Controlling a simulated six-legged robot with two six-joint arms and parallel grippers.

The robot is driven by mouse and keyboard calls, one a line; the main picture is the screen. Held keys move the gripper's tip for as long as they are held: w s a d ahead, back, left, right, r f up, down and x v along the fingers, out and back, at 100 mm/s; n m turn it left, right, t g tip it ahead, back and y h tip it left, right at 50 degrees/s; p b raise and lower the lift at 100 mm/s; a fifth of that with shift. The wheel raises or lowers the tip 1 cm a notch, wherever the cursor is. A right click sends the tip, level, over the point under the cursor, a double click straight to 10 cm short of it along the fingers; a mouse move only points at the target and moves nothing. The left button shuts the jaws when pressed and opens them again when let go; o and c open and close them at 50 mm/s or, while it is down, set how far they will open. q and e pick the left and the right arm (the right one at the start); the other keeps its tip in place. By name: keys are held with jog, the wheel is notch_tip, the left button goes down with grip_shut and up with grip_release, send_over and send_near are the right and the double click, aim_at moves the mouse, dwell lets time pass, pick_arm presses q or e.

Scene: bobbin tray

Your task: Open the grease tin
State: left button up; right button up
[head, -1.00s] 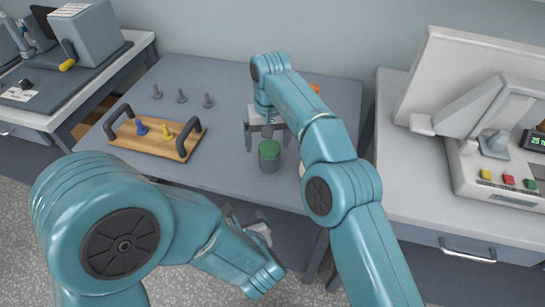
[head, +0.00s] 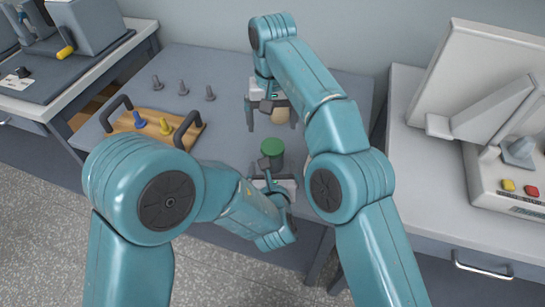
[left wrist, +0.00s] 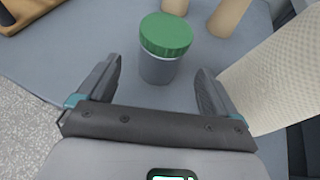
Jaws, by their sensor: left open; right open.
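The grease tin is a grey cylinder with a green lid (head: 272,147), upright near the front of the grey table. In the left wrist view its grey body (left wrist: 158,68) stands upright, lid on, centred between the fingertips of my left gripper (left wrist: 157,75). That gripper is open, and gaps show on both sides of the tin. In the head view my left gripper (head: 271,172) is low at the near side of the tin, partly covered by its own arm. My right gripper (head: 271,120) is open with fingers down, behind the tin and clear of the lid.
A tan cylinder (head: 281,116) shows between my right gripper's fingers; whether it is touched I cannot tell. A pale textured spool (left wrist: 283,75) stands close right of my left gripper. A wooden tray (head: 128,123) with handles and several grey pegs (head: 183,88) are at the left.

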aim_at(273, 162)
pick_arm(q)
jog(key=x, duration=0.5)
jog(key=shift+d+f, duration=0.1)
pick_arm(e)
jog(key=shift+w+d+f, duration=0.1)
jog(key=shift+d, duration=0.05)
pick_arm(q)
jog(key=shift+w+f, duration=0.15)
jog(key=shift+w, duration=0.4)
jog(key=shift+w+f, duration=0.1)
jog(key=shift+w, duration=0.1)
jog(key=c, duration=1.6)
pick_arm(e)
jog(key=shift+c, duration=0.6)
pick_arm(q)
grip_shut()
pick_arm(e)
jog(key=shift+c, duration=0.4)
jog(key=m, duration=0.4)
jog(key=shift+m, duration=0.3)
jog(key=shift+f, duration=3.95)
